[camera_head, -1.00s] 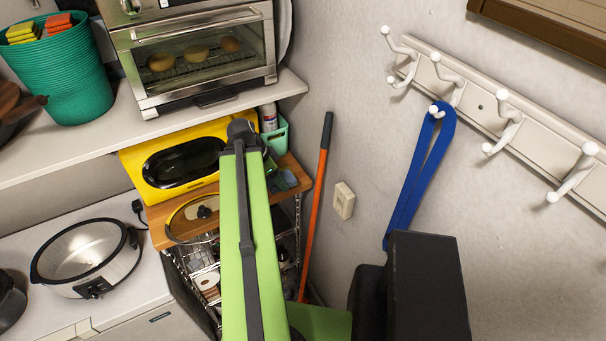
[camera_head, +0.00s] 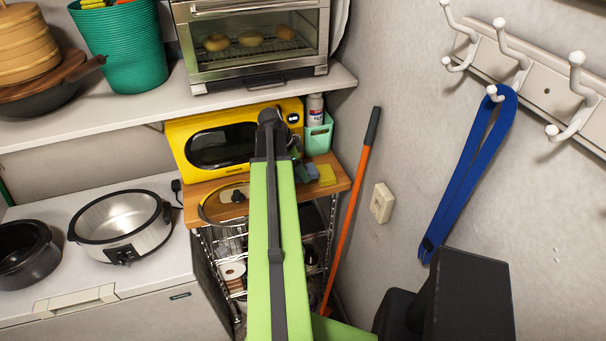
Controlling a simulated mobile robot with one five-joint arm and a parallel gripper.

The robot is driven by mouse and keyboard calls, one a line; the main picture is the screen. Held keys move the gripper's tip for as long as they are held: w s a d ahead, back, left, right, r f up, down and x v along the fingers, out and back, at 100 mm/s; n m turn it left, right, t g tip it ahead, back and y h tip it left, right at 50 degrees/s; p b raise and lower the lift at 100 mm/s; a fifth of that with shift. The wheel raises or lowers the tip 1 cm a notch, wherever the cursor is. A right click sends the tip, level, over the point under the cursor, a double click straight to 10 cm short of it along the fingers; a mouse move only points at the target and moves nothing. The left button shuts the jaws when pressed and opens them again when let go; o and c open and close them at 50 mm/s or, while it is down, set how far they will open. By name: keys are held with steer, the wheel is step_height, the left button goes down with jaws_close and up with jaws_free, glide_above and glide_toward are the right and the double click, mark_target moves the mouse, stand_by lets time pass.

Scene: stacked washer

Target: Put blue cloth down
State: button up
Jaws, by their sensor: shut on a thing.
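My green arm reaches forward over the wooden-topped cart. My gripper (camera_head: 288,146) is at its dark far end, in front of the yellow microwave, small and partly hidden by the wrist. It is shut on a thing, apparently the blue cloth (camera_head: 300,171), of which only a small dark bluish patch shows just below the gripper. I cannot tell whether this patch touches the wooden top (camera_head: 335,184). A grey-blue piece and a yellow sponge (camera_head: 327,175) lie right beside it.
The yellow microwave (camera_head: 222,146) stands behind my gripper, with a mint basket (camera_head: 319,136) to its right. A glass lid (camera_head: 215,204) lies at the left of the cart top. A shelf with a toaster oven (camera_head: 258,45) is above. An orange-handled pole (camera_head: 345,230) leans at the right.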

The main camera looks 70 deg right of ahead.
steer(key=shift+w+d+f, duration=0.15)
steer(key=shift+w+f, duration=0.1)
steer(key=shift+w, duration=0.35)
steer(key=shift+a+f, duration=0.2)
steer(key=shift+f, duration=0.05)
step_height(320, 180, down, 4)
steer(key=b, duration=0.4)
steer(key=shift+r, duration=0.3)
steer(key=shift+f, duration=0.15)
steer(key=o, duration=0.9)
